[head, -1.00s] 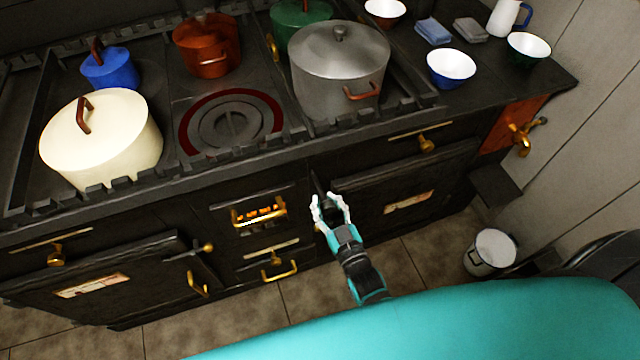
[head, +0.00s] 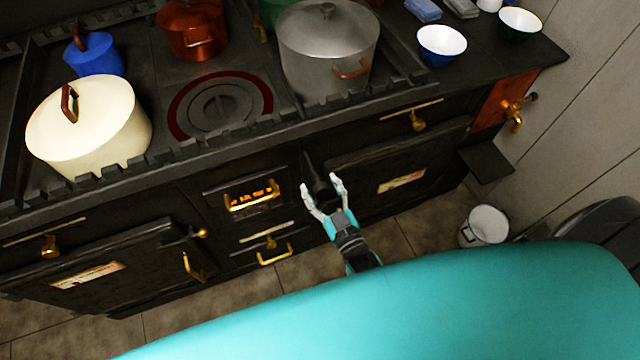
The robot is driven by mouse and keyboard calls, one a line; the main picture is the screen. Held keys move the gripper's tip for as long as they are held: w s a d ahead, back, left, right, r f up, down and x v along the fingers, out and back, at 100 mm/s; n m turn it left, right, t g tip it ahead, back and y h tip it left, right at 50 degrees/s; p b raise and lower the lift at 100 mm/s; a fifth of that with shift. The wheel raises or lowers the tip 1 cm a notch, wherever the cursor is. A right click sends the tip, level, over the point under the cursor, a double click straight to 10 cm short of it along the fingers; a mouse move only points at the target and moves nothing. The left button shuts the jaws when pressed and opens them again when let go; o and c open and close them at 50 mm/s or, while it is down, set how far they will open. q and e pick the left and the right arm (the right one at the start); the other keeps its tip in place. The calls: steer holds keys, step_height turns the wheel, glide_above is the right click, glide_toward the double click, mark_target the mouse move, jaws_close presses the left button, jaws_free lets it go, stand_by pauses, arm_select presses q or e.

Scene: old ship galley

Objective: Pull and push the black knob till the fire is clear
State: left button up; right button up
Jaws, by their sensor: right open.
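The black stove front (head: 150,205) fills the middle of the head view. A small barred fire opening (head: 252,195) glows orange, with a brass rail across it. My right gripper (head: 321,186) is open in front of the stove, just right of the fire opening. A dark knob-like part (head: 318,180) shows between its fingers, beside the right oven door. The fingers stand around it; I cannot tell whether they touch it. My left gripper is not in view.
A cream pot (head: 95,125), a blue pot (head: 95,58), a copper pot (head: 192,30) and a large grey pot (head: 325,60) stand on the stove top. Brass handles stick out from the front. A white bucket (head: 487,226) stands on the floor at right.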

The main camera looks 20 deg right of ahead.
steer(key=s, duration=1.1)
steer(key=shift+d, duration=0.45)
